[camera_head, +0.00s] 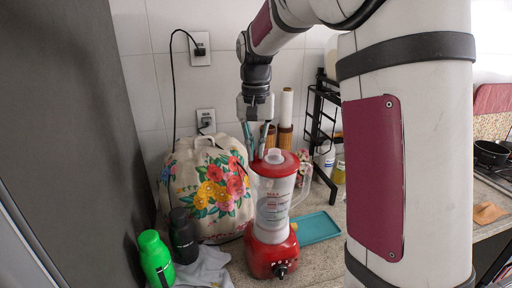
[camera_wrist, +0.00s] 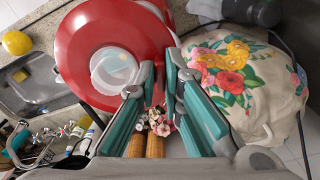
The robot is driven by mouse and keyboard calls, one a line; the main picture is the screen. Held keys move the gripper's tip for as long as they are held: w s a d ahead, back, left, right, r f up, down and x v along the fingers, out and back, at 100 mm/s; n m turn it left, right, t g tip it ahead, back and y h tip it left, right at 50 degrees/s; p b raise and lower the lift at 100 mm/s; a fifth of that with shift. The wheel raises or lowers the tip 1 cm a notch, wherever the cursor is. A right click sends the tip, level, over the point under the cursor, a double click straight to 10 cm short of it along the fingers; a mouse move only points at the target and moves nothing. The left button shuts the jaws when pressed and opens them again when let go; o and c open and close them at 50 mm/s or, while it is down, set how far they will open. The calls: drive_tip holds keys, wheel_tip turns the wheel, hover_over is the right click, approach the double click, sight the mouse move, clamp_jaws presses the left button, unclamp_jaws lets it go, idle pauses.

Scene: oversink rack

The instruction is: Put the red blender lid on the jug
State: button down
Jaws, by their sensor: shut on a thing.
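The red blender lid (camera_head: 275,166) with a pale centre cap is at the top of the clear jug (camera_head: 273,205), roughly level. I cannot tell whether it is fully seated or slightly raised. The jug stands upright on its red blender base (camera_head: 268,256), handle to the right. My gripper (camera_head: 254,154) points down at the lid's left rear edge. In the wrist view the lid (camera_wrist: 78,50) is large, and my gripper (camera_wrist: 160,66) is shut on its rim. The lid hides most of the jug there.
A floral cloth cover (camera_head: 207,190) stands close left of the blender. A green bottle (camera_head: 155,260) and a dark bottle (camera_head: 184,236) stand in front of it. A teal tray (camera_head: 318,228) lies to the right, with a black rack (camera_head: 321,122) behind.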

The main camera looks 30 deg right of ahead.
drive_tip(key=shift+f, duration=0.1)
drive_tip(key=c, duration=1.2)
unclamp_jaws()
drive_tip(key=shift+o, duration=0.2)
drive_tip(key=shift+r+p, duration=0.3)
drive_tip(key=shift+r, duration=3.25)
drive_tip(key=shift+o, duration=0.6)
